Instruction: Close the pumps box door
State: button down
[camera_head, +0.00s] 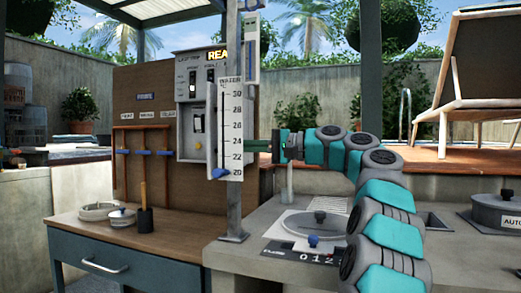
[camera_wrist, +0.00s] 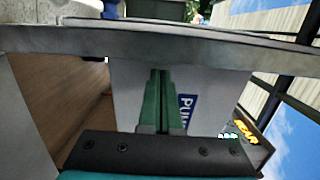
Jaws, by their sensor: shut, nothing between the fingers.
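The pumps box (camera_head: 187,85) is a grey box on a brown board, with switches showing on its open front under a yellow lit sign. In the wrist view a pale door panel (camera_wrist: 128,88) carries a blue label (camera_wrist: 187,110) starting "PU"; the rest is hidden. The door stands open, turned away from the box front; in the head view the gauge post mostly hides it. My gripper (camera_head: 254,146) points left, just right of the post. In the wrist view my gripper's green fingers (camera_wrist: 160,75) are together, empty, over the panel; contact cannot be told.
The water gauge post (camera_head: 232,130) stands between my gripper and the box; a grey beam crosses the wrist view (camera_wrist: 155,42). Below are a wooden counter (camera_head: 170,225) with small round items and a grey slab (camera_head: 245,255) with a round lid (camera_head: 318,222).

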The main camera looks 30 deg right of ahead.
aim_at(209, 145)
jog(key=shift+x, duration=1.25)
jog(key=shift+w+a+r+p, duration=0.2)
jog(key=shift+w+a+p, duration=0.15)
jog(key=shift+a, duration=0.2)
jog(key=p+x, duration=0.1)
jog(key=x, duration=0.3)
jog(key=shift+f+p, duration=0.15)
jog(key=shift+p, duration=0.25)
jog(key=shift+w+a+f, duration=0.1)
jog(key=shift+w+a, duration=0.15)
jog(key=shift+w, duration=0.1)
